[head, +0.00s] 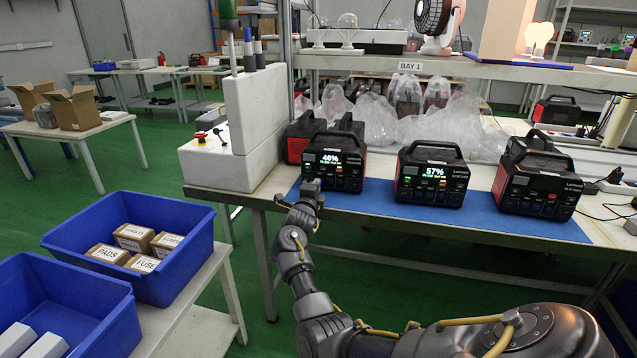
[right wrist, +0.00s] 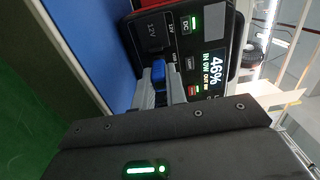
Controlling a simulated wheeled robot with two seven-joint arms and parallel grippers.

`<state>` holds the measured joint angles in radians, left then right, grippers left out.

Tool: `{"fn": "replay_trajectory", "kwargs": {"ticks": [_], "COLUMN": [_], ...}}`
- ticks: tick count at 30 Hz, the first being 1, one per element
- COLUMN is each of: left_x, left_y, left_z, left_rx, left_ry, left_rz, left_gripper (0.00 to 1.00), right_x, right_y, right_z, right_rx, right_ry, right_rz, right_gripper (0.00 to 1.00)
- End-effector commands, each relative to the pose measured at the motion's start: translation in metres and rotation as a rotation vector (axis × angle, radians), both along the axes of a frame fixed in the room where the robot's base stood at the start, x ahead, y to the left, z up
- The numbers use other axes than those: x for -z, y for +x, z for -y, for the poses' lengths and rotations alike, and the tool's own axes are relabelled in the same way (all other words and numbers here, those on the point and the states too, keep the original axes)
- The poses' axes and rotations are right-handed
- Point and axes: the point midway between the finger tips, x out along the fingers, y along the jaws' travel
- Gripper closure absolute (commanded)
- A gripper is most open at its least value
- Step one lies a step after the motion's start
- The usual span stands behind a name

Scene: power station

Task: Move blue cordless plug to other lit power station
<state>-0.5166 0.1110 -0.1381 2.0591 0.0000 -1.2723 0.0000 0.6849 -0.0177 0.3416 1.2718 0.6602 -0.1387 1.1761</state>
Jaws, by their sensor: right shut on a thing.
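Three black-and-red power stations stand in a row on a blue mat (head: 395,206). The left one (head: 325,178), lit at 46%, also shows in the right wrist view (right wrist: 190,45). The middle one (head: 432,190) is lit at 57%. The right one (head: 535,197) has a dark screen. My right gripper (head: 311,186) is at the lower front of the left station. In the right wrist view its fingers (right wrist: 160,92) are closed on the small blue plug (right wrist: 158,71), which is against the station's front panel. I cannot tell how deep it sits. In the head view the plug is hidden.
Another power station (head: 301,138) stands behind the left one. A white box with a red button (head: 218,160) borders the mat's left. Two blue bins (head: 135,235) sit at lower left. A shelf (head: 420,66) runs above the stations. Cables lie at the bench's right end.

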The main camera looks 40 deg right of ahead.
Motion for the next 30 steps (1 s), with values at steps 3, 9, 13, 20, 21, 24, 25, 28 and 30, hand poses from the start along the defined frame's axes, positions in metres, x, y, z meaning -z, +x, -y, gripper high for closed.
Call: {"fn": "replay_trajectory", "kwargs": {"ticks": [3, 9, 13, 20, 21, 24, 25, 28, 30], "left_x": [-0.005, -0.010, -0.014, -0.018, -0.018, -0.018, -0.018, -0.017, -0.017], "left_y": [0.000, 0.000, 0.000, 0.000, 0.000, 0.000, 0.000, 0.000, 0.000], "left_z": [0.000, 0.000, 0.000, 0.000, 0.000, 0.000, 0.000, 0.000, 0.000], "left_rx": [0.000, 0.000, 0.000, 0.000, 0.000, 0.000, 0.000, 0.000, 0.000], "left_ry": [0.000, 0.000, 0.000, 0.000, 0.000, 0.000, 0.000, 0.000, 0.000], "left_rz": [0.000, 0.000, 0.000, 0.000, 0.000, 0.000, 0.000, 0.000, 0.000], "left_gripper": [0.57, 0.57, 0.57, 0.57, 0.57, 0.57, 0.57, 0.57, 0.57], "right_x": [-0.001, -0.001, -0.001, -0.001, -0.001, 0.000, 0.000, 0.000, 0.000], "right_y": [-0.003, -0.009, -0.012, -0.017, -0.017, -0.017, -0.017, -0.017, -0.017], "right_z": [-0.004, -0.011, -0.015, -0.021, -0.022, -0.022, -0.022, -0.022, -0.022], "right_rx": [0.000, 0.000, 0.000, 0.001, 0.001, 0.001, 0.001, 0.001, 0.001], "right_ry": [0.001, 0.000, -0.001, -0.001, -0.001, -0.001, -0.001, -0.001, -0.001], "right_rz": [-0.001, 0.000, -0.001, 0.001, 0.000, -0.001, -0.001, -0.001, -0.001], "right_gripper": [1.00, 1.00, 1.00, 1.00, 1.00, 1.00, 1.00, 1.00, 1.00]}}
